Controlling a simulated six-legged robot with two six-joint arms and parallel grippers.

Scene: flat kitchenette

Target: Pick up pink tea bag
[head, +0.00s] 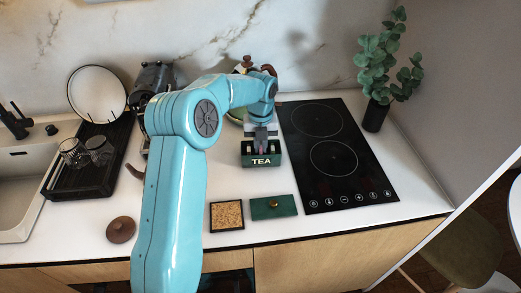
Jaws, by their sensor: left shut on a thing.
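The green tea box (262,161), with "TEA" on its front, stands on the white counter left of the cooktop. My left gripper (261,146) points down into the open top of the box, with its fingers close together. A small bit of pink (259,152) shows between the fingertips, just behind the box's front wall; it looks like the pink tea bag, held in the jaws. Most of the bag is hidden by the fingers and the box. My right gripper does not show.
A green lid (273,207) with a knob and a cork coaster (227,215) lie in front of the box. A dish rack (88,177) with glasses stands left. A brown round lid (121,229) lies near the front edge.

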